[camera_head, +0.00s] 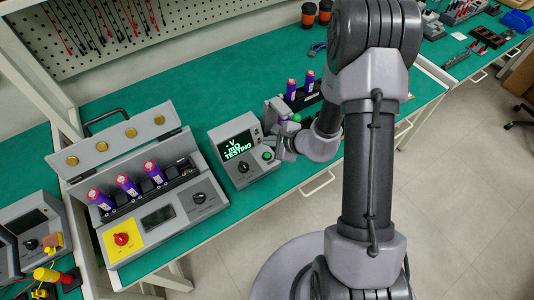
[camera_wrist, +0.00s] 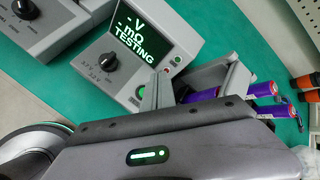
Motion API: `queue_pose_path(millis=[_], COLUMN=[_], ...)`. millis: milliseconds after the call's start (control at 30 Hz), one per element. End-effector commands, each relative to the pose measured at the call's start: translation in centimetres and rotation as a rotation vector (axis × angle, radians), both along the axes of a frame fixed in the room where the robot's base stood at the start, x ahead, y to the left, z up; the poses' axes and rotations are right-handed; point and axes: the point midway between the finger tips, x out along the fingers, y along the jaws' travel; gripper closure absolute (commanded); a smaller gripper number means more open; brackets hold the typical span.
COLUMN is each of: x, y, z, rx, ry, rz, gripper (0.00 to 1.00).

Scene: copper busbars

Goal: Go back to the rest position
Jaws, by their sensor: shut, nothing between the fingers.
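My gripper (camera_head: 282,128) is at the right side of a small grey tester (camera_head: 240,153), close to its upper right edge. The jaws are shut with nothing held, though their tips are small and partly merged with grey parts in the head view. In the wrist view my gripper's dark-edged body fills the bottom. The tester (camera_wrist: 135,55) shows "V", "mΩ" and "TESTING" on its screen and has a black knob and a green button. My arm is bent over the bench, hiding part of it.
Purple cells (camera_head: 127,185) stand in a row in an open-lidded grey case (camera_head: 175,215) left of the tester. Two more purple cells (camera_head: 291,88) stand in a black holder behind my gripper. Orange-capped dark cups (camera_head: 308,14) stand at the back.

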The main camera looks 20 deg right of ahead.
Motion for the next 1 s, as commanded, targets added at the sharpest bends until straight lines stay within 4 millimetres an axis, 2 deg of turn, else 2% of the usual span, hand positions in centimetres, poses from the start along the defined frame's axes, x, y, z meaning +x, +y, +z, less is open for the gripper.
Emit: queue_pose_path(millis=[500,567,667,733,767,800,867,900,1000], x=[0.0,0.3,0.3,-1.6,-3.2,-5.7,-10.1,-12.9,-18.9], y=[0.1,0.7,4.0,7.6,9.1,10.7,12.1,12.2,10.6], z=[0.1,1.3,7.2,13.2,15.7,18.4,21.4,22.7,24.4], rx=[0.0,0.002,-0.001,-0.03,-0.057,-0.107,-0.212,-0.3,-0.556], ry=[-0.002,-0.022,-0.108,-0.184,-0.211,-0.239,-0.264,-0.272,-0.271], rz=[0.004,0.035,0.198,0.396,0.495,0.62,0.792,0.89,1.058], gripper=[1.0,1.0,1.0,1.0,1.0,1.0,1.0,1.0,1.0])
